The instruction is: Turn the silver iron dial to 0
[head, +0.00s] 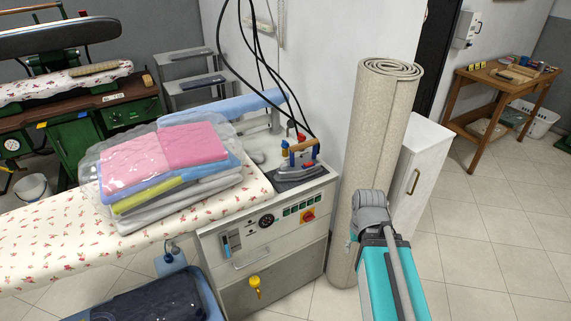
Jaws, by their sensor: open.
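A silver iron (298,168) with a wooden handle rests on a dark pad at the right end of the ironing unit (290,262). Small red and blue parts show on the iron. I cannot make out which part is its dial, or what number it is set to. A teal and grey part of my own body (388,265) rises at the lower right, in front of the rolled carpet and apart from the iron. I see no gripper fingers in the head view.
Plastic-wrapped folded laundry (165,160) lies left of the iron. Black cables (262,60) hang above and behind it. The unit's front carries a round black gauge or knob (266,220) and a red-yellow switch (308,215). A rolled carpet (378,110) stands close on the right. Open floor (490,240) lies farther right.

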